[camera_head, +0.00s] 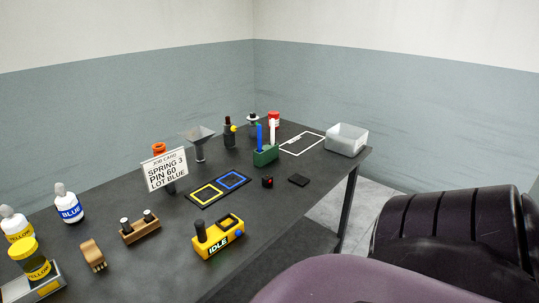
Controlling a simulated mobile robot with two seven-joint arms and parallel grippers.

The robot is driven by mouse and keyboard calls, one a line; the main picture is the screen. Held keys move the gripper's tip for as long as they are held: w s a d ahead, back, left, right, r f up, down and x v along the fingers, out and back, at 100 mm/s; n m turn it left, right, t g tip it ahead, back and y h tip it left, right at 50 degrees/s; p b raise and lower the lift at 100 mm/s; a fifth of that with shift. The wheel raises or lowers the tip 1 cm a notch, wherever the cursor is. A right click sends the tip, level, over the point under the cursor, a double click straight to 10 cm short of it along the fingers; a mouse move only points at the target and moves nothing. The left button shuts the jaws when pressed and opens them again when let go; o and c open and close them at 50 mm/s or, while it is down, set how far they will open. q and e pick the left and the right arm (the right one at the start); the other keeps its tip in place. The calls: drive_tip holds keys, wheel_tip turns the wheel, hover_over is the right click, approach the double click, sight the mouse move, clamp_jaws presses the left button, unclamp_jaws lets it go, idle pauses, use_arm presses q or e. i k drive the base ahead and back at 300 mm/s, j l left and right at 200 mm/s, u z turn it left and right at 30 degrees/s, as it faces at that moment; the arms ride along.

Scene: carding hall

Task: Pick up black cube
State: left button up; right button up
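A small black cube (267,181) with a red mark on its face sits on the dark table (285,215), right of the middle. Neither of my grippers shows in the head view. Nothing covers the cube.
Behind the cube stands a green holder (266,155) with a blue and a white stick. A yellow device reading IDLE (219,240) is front left. A mat with yellow and blue frames (218,189) lies left. A translucent bin (347,140) stands at the far right edge.

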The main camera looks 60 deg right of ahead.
sight(267, 180)
drive_tip(key=k+l, duration=0.1)
drive_tip(key=l, duration=1.05)
drive_tip(key=k+l, duration=0.15)
drive_tip(key=l, duration=0.45)
drive_tip(key=i+u, duration=0.05)
